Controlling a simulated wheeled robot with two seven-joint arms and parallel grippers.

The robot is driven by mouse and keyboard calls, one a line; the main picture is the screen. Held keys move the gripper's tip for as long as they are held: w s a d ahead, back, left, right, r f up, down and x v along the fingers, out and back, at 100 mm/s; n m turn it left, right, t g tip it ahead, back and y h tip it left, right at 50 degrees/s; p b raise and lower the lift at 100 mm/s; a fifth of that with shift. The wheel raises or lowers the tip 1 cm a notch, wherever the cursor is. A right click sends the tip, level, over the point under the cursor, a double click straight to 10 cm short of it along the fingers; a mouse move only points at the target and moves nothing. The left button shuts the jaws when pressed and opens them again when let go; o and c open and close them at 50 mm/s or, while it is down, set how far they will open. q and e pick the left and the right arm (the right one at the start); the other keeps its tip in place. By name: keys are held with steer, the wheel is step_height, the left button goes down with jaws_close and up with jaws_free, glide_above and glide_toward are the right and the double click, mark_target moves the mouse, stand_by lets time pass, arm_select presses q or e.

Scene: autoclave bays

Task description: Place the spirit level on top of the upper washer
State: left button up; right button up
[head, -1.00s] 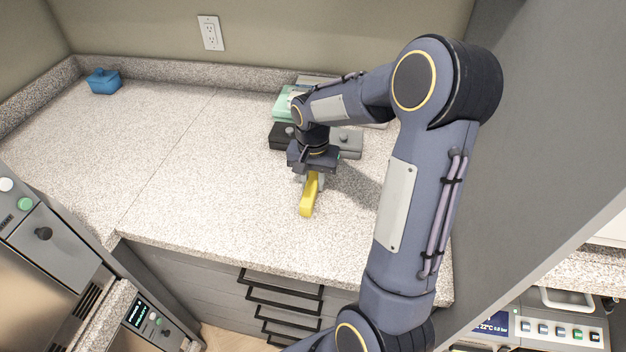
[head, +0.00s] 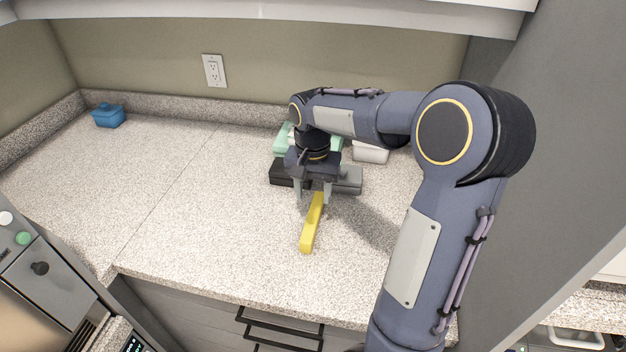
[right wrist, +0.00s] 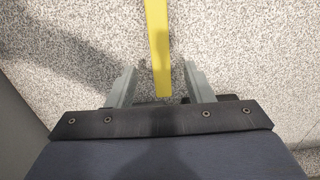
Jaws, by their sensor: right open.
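The yellow spirit level (head: 311,228) lies on the speckled counter, pointing toward the front edge. It also shows in the right wrist view (right wrist: 159,40). My right gripper (head: 313,197) is open above its far end. In the right wrist view the two grey fingers (right wrist: 159,76) stand apart on either side of the level, with clear gaps. No part that I can surely name as the upper washer shows; a grey appliance (head: 55,290) with a dark knob and a green button stands at lower left. My left gripper is not in view.
Behind the gripper are a black box (head: 281,173), a grey box (head: 349,181), a green item (head: 281,140) and a white item (head: 371,153). A blue lidded box (head: 108,116) sits far left. A grey panel rises at right.

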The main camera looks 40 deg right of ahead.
steer(key=shift+o, duration=0.4)
step_height(320, 180, up, 3)
steer(key=shift+r, duration=0.2)
steer(key=t+h+b, duration=0.2)
steer(key=h+b, duration=0.1)
steer(key=b, duration=0.5)
glide_above(313, 215)
steer(key=s+a, duration=0.2)
step_height(313, 215, down, 5)
steer(key=shift+r, duration=0.1)
steer(key=shift+s+a+t, duration=0.15)
steer(key=shift+t, duration=0.15)
steer(key=shift+f+h, duration=0.3)
steer(key=x, duration=0.7)
steer(key=shift+w, duration=0.4)
steer(key=shift+r, duration=0.1)
jaws_close()
